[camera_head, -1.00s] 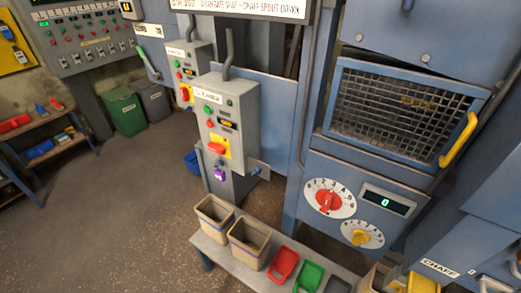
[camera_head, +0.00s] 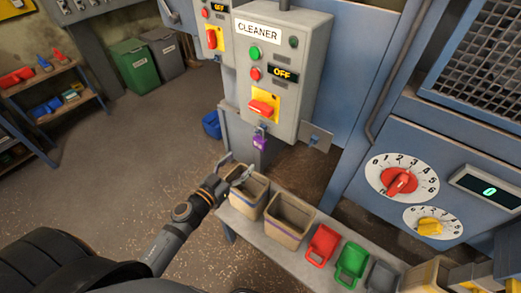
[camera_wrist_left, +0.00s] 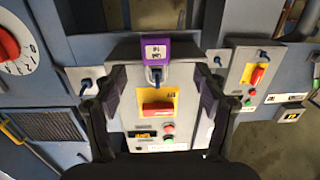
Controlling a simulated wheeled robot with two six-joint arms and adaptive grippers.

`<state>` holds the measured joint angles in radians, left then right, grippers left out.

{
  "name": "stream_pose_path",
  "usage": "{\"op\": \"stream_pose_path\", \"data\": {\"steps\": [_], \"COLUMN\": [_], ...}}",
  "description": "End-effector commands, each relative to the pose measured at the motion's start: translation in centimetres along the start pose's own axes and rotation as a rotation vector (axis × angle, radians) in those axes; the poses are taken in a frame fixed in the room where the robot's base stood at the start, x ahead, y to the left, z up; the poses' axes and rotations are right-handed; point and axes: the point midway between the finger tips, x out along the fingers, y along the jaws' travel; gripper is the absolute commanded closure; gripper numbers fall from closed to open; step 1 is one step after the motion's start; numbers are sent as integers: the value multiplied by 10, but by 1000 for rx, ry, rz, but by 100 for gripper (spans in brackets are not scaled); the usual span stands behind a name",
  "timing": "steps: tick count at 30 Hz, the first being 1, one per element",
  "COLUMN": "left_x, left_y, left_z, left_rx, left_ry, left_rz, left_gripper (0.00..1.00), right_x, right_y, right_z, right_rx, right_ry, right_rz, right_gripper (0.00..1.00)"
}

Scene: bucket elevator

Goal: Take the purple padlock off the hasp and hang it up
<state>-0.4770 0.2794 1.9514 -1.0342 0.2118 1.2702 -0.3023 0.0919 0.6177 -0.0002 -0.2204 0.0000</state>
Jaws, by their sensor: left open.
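The purple padlock (camera_head: 260,140) hangs below the red switch handle (camera_head: 263,107) on the front of the grey CLEANER box (camera_head: 285,65). In the left wrist view, which shows the box upside down, the padlock (camera_wrist_left: 156,53) shows its white label and its shackle at the hasp. My left gripper (camera_head: 238,173) is open and empty, below the padlock and apart from it in the head view. In the wrist view its fingers (camera_wrist_left: 163,78) stand wide on either side, with the padlock between and beyond them. My right gripper is not in view.
A small grey plate (camera_head: 316,137) sticks out at the box's right side. Below, a bench (camera_head: 230,216) carries two tan buckets (camera_head: 289,221) and red, green and grey scoops. The dial panel (camera_head: 402,178) stands at the right. Open floor lies at the left.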

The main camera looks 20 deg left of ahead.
Motion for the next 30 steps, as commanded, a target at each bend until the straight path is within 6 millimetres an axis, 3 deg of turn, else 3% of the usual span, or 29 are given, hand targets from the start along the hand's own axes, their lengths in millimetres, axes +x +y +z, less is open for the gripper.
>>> {"op": "stream_pose_path", "data": {"steps": [3,7,10,15,23,30], "left_x": [0,4,20,47,60,99], "left_y": [12,13,12,14,13,8], "left_z": [-21,-28,-33,-30,-29,-33], "left_rx": [4,5,3,4,4,3], "left_ry": [43,49,53,50,49,48], "left_rz": [41,44,40,41,42,41], "left_gripper": [28,28,28,28,28,28], "right_x": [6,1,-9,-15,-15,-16], "right_y": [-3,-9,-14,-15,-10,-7], "right_z": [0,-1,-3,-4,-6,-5], "right_rx": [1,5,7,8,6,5], "right_ry": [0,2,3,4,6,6], "right_rz": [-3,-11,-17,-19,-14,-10], "right_gripper": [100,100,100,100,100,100]}}
